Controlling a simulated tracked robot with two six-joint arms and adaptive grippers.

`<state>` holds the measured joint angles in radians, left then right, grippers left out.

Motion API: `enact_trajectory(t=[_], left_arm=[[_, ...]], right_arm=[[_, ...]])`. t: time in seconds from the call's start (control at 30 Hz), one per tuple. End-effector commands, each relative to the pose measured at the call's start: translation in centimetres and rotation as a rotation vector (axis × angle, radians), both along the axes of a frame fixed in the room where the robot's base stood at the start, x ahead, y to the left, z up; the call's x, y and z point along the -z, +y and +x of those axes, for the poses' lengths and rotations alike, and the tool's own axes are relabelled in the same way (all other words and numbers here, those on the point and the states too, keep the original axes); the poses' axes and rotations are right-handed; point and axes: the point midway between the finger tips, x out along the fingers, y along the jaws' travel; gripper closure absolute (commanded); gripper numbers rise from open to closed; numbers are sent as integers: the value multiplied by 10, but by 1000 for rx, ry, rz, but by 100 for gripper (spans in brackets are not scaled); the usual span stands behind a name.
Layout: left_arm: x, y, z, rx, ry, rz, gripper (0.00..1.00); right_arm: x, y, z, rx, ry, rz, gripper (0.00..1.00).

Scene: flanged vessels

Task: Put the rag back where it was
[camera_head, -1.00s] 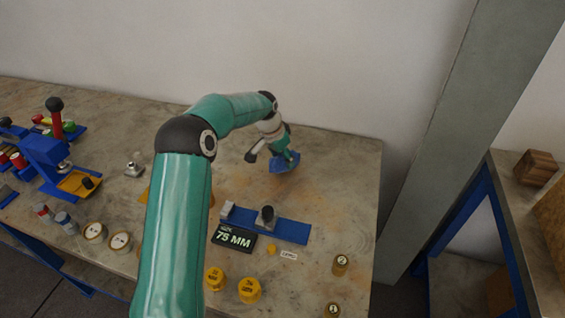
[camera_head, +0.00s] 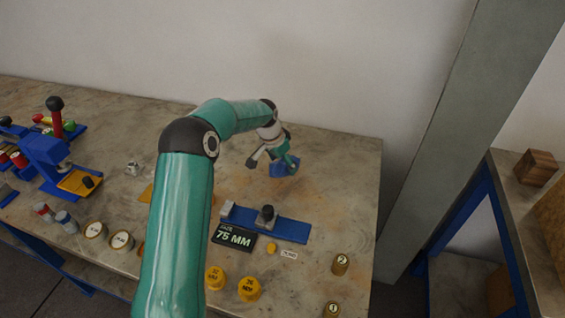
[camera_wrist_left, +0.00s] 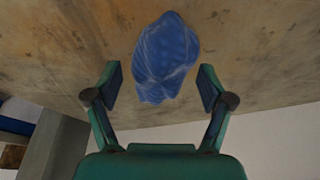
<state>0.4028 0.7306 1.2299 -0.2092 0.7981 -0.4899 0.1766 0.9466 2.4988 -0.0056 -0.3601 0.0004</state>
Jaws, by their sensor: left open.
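The blue rag (camera_head: 284,168) lies crumpled on the bench near its back edge, right of centre in the head view. In the left wrist view the rag (camera_wrist_left: 166,57) lies ahead of the fingers and between their lines, with a gap on both sides. My left gripper (camera_head: 283,163) is over the rag and partly hides it in the head view. In the left wrist view the left gripper (camera_wrist_left: 160,90) is open, its two fingers wide apart and holding nothing. My right gripper is not in view.
A blue fixture (camera_head: 265,222) with a 75 MM sign (camera_head: 233,236) stands in front of the rag. Yellow caps (camera_head: 249,289) and small round pieces are near the front. A blue press (camera_head: 45,160) stands at left. The bench around the rag is clear.

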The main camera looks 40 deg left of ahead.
Motion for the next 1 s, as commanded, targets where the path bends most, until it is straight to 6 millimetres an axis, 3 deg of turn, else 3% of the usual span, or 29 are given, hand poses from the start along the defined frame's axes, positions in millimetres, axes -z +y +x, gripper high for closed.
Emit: enact_trajectory(t=[0.27, 0.7, 1.0], left_arm=[[-24, 2, -6, -1, -3, 1, 19], [-102, 5, -30, 1, -3, 1, 19], [-116, 5, -35, 0, 0, 0, 19]], right_arm=[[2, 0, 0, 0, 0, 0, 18], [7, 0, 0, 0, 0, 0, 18], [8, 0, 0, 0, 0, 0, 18]])
